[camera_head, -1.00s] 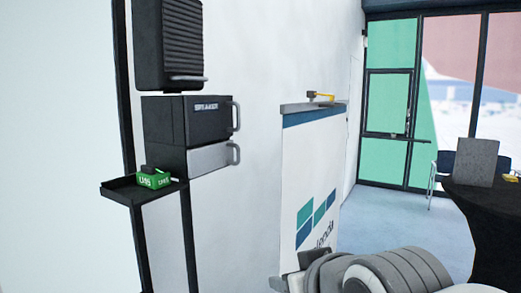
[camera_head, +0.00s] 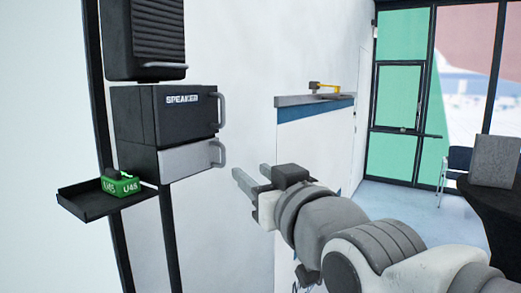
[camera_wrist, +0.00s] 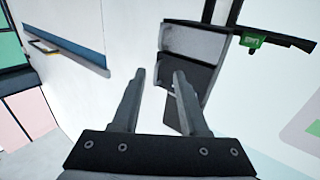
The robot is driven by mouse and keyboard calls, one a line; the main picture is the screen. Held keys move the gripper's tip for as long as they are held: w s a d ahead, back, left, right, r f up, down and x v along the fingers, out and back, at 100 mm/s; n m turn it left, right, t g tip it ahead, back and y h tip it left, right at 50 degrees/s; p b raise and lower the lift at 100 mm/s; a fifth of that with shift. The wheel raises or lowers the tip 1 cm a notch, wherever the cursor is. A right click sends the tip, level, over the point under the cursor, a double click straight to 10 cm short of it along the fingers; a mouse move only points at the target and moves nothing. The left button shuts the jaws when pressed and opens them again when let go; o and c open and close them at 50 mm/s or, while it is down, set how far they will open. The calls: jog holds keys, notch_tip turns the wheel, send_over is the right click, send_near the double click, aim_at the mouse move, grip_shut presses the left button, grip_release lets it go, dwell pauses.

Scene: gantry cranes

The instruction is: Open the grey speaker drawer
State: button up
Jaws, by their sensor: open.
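The grey speaker drawer (camera_head: 188,159) is the light grey front under the black box marked SPEAKER (camera_head: 190,112). It looks shut and has a grey handle (camera_head: 220,154) at its right edge. In the wrist view the drawer (camera_wrist: 194,41) shows as a light panel above the dark box, and the view is turned over. My gripper (camera_head: 250,178) is open and empty, to the right of the handle and a little lower, apart from it.
A black tray (camera_head: 85,205) with a green U45 box (camera_head: 126,187) is at lower left. A black ribbed unit (camera_head: 144,38) with a handle hangs above. A banner (camera_head: 318,130) with a yellow-handled tool (camera_head: 322,87) on top stands behind my arm. A dark table (camera_head: 490,205) is at right.

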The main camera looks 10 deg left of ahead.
aim_at(224, 149)
jog(key=p+x, duration=0.4)
jog(key=x, duration=1.2)
jog(key=shift+w+a, duration=0.1)
jog(key=shift+w, duration=0.1)
grip_shut()
dwell(1.0)
